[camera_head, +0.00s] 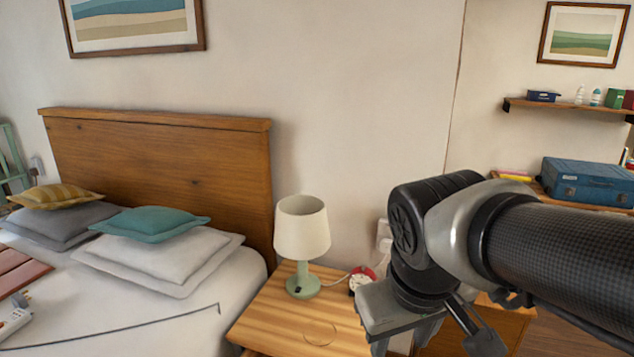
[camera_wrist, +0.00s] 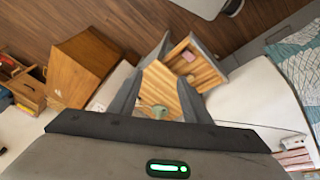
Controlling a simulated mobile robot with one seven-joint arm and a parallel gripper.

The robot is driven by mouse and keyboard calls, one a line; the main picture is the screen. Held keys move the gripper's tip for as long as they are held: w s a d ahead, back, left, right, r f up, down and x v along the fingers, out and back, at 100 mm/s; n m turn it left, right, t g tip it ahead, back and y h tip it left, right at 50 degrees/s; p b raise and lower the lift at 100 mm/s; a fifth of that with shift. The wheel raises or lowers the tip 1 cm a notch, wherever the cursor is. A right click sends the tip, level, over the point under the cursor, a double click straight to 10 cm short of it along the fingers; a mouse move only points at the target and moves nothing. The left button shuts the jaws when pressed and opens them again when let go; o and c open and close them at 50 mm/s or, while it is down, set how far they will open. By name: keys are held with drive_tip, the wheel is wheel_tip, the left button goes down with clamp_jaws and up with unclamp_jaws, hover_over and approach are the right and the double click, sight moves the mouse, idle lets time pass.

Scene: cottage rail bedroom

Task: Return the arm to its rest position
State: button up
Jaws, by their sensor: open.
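My arm reaches in from the right of the head view, with my gripper (camera_head: 400,335) pointing down over the right part of the wooden bedside table (camera_head: 285,325). Its fingertips are cut off or hidden in that view. In the wrist view my gripper (camera_wrist: 160,92) has its two dark fingers spread apart, with nothing held between them. The bedside table (camera_wrist: 200,72) shows between and beyond the fingers. A small green shape, probably the lamp base (camera_wrist: 159,112), shows between the fingers near the palm.
A lamp with a cream shade (camera_head: 301,228) and a red-and-white round object (camera_head: 361,278) stand left of my gripper. The bed (camera_head: 180,310) with pillows is at the left. A blue suitcase (camera_head: 588,182) and a wall shelf (camera_head: 565,107) are behind my arm at the right.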

drive_tip(key=s+d+r+m+t+p, duration=0.1)
drive_tip(key=r+p, duration=0.7)
drive_tip(key=r, duration=0.2)
drive_tip(key=s+d+r+m+p, duration=0.1)
drive_tip(key=s+r+m+p, duration=0.1)
drive_tip(key=r+p, duration=0.7)
drive_tip(key=shift+d+r+t+y+p, duration=0.2)
drive_tip(key=shift+r+t+y+p, duration=0.1)
drive_tip(key=shift+r+t, duration=0.15)
drive_tip(key=shift+a, duration=0.15)
